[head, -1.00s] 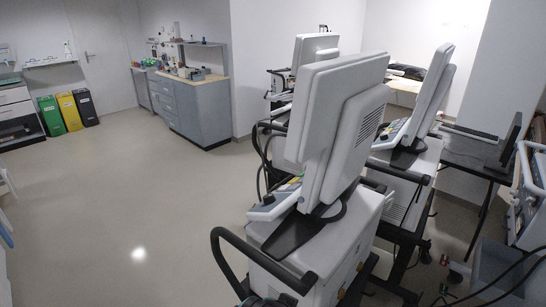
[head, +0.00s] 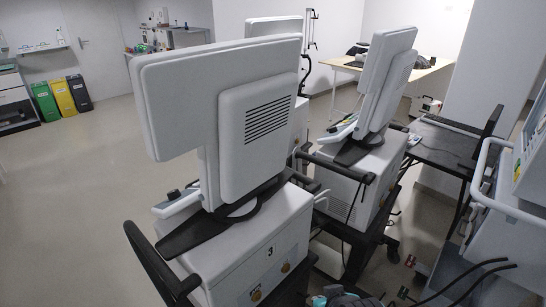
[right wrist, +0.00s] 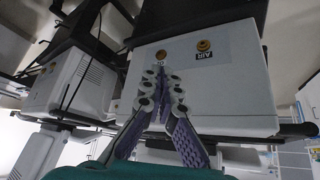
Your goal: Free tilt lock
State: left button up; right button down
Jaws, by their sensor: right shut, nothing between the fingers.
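The nearest ventilator (head: 235,240) stands in the head view, marked 3 on its rear, with its large white screen (head: 180,95) seen from behind. The screen sits on a dark round pivot (head: 245,205) above the body. No tilt lock can be made out clearly. In the right wrist view, my right gripper (right wrist: 160,78) is shut and empty, its fingers in front of a white ventilator panel (right wrist: 228,85) with brass ports and an AIR label. Whether the fingertips touch the panel cannot be told. My left gripper is not in view.
More ventilators stand behind, one with a white screen (head: 385,85). A black push handle (head: 155,262) juts out at the near ventilator's left. A dark table (head: 440,145) and a white-railed cart (head: 490,235) stand at the right. Open floor (head: 70,210) lies to the left.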

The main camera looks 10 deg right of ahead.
jog(key=shift+a, duration=0.15)
jog(key=w+r+m+y+p, duration=0.1)
jog(key=w+r+m+p, duration=0.1)
jog(key=w+r+m, duration=0.45)
jog(key=w+r+m+t+y+p, duration=0.1)
jog(key=w+r+m+p, duration=0.15)
jog(key=w, duration=0.75)
jog(key=w+r+m+y+p, duration=0.1)
jog(key=w+r+m+y, duration=0.1)
jog(key=w+r+m, duration=0.45)
jog(key=w+d+f+m+t+y+p, duration=0.1)
jog(key=w+d+f+m+p, duration=0.3)
jog(key=w, duration=0.6)
jog(key=w+d+f+m+t+y, duration=0.1)
jog(key=w+d+m, duration=0.2)
jog(key=w+m, duration=0.55)
jog(key=w+a+f+y, duration=0.2)
jog(key=w+a, duration=0.4)
jog(key=w, duration=0.5)
jog(key=shift+w+a+f+t, duration=0.3)
jog(key=shift+f, duration=0.4)
